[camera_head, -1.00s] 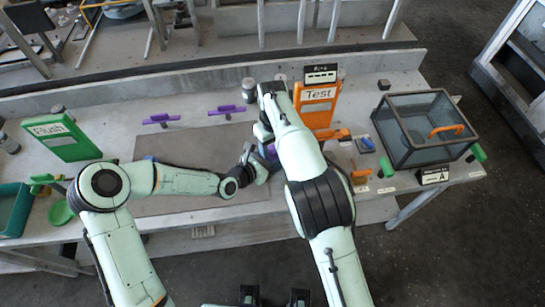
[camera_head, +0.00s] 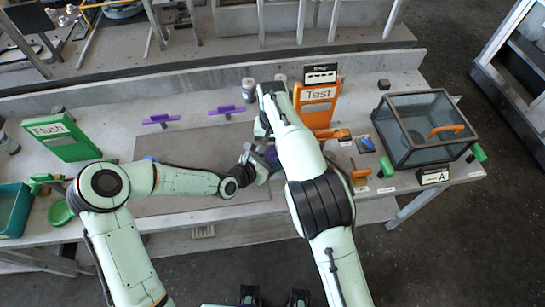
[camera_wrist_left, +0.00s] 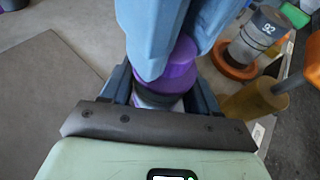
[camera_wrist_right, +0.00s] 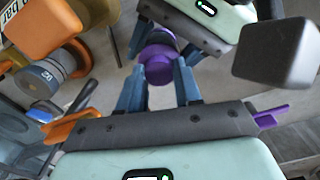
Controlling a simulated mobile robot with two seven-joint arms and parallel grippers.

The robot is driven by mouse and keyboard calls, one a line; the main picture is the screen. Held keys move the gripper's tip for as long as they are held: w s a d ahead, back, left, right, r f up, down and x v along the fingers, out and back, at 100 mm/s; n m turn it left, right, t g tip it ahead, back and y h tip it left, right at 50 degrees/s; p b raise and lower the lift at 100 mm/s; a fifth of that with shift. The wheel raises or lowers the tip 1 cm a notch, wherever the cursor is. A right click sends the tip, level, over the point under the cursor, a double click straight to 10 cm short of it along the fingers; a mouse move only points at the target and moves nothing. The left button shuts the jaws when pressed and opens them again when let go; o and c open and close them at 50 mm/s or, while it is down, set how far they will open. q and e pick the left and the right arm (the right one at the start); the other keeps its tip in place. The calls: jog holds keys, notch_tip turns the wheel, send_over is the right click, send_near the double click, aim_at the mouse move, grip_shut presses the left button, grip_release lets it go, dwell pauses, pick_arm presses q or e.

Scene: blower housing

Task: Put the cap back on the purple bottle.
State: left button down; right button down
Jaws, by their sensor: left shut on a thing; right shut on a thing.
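The purple bottle (camera_wrist_left: 160,88) is held between the fingers of my left gripper (camera_wrist_left: 162,98), which is shut on it. In the head view the bottle (camera_head: 271,153) shows in part beside my right forearm. My right gripper (camera_wrist_right: 158,78) is shut on the round purple cap (camera_wrist_right: 158,64). In the right wrist view the cap lies in line with the bottle, close to my left gripper's fingers. In the left wrist view my right gripper's blue fingers come down over the purple top. The seam is hidden, so I cannot tell whether cap and bottle touch.
An orange Test stand (camera_head: 316,112) and a glass-sided case (camera_head: 425,85) are on the right of the bench. A green Flush stand (camera_head: 62,148) and a teal bin (camera_head: 12,183) are at the left. Purple handles (camera_head: 161,119) lie at the back. The grey mat's left part is clear.

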jog(key=m, duration=0.7)
jog(key=c, duration=0.7)
grip_release()
notch_tip(320, 180, up, 12)
